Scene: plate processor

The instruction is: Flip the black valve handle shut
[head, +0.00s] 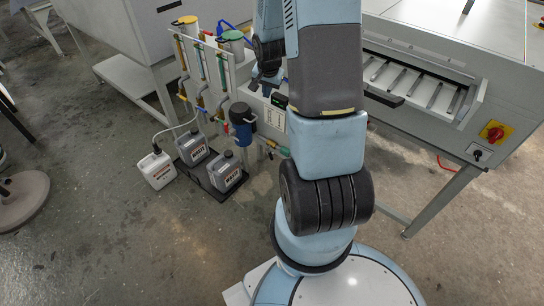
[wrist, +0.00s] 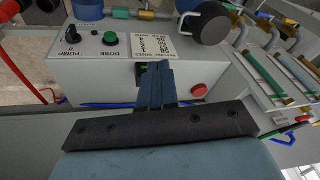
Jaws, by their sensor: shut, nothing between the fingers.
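My gripper (wrist: 158,72) is shut and empty in the wrist view. Its fingertips lie over the front of a grey control box (wrist: 85,70), hiding part of a small dark display; I cannot tell if they touch it. In the head view my gripper (head: 264,82) is above the control box, beside the rack of tubes and pipes. I cannot pick out the black valve handle with certainty in either view. Small coloured fittings show on the pipework (head: 222,112), but they are too small to tell their handle positions.
The box carries a black pump knob (wrist: 72,30), a green dose button (wrist: 110,38) and a red button (wrist: 199,90). A dark round cylinder (wrist: 203,23) stands behind it. Several canisters (head: 225,172) are on the floor. A plate machine (head: 450,120) stands at right.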

